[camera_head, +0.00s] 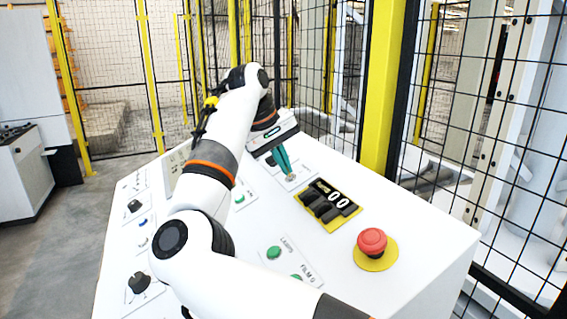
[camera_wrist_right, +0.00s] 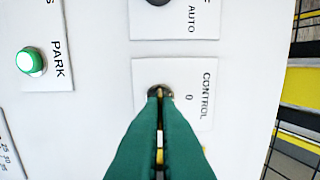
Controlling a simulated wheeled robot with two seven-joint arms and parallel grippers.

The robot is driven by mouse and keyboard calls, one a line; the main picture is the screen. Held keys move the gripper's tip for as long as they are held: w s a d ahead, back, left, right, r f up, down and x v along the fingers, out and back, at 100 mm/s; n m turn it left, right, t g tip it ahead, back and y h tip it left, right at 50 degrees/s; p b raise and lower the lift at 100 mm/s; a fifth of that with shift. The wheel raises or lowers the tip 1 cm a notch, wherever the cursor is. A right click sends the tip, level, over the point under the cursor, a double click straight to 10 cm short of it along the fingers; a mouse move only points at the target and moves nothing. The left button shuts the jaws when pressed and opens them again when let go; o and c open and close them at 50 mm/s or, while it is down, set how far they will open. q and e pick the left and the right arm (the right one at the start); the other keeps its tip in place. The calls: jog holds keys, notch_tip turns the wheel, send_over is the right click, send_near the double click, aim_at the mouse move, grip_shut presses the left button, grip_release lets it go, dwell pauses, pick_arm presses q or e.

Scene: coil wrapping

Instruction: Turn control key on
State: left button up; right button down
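The control key (camera_wrist_right: 160,94) is a small brassy piece in a dark round lock on a white plate marked CONTROL and 0 in the right wrist view. Most of it is hidden by my fingers. My right gripper (camera_head: 288,172) reaches down to the sloping white panel in the head view. Its two green fingers (camera_wrist_right: 160,98) are close together, with the brassy key between their tips. The fingertips are at the lock and look shut on the key. My left gripper is not in view.
A green PARK button (camera_wrist_right: 30,62) and a dark AUTO switch (camera_wrist_right: 158,2) are near the key. Yellow-and-black mesh fencing stands behind.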

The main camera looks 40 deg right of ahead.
jog(key=c, duration=1.7)
grip_release()
jog(key=shift+r, duration=0.1)
jog(key=v, duration=1.2)
jog(key=shift+a, duration=0.1)
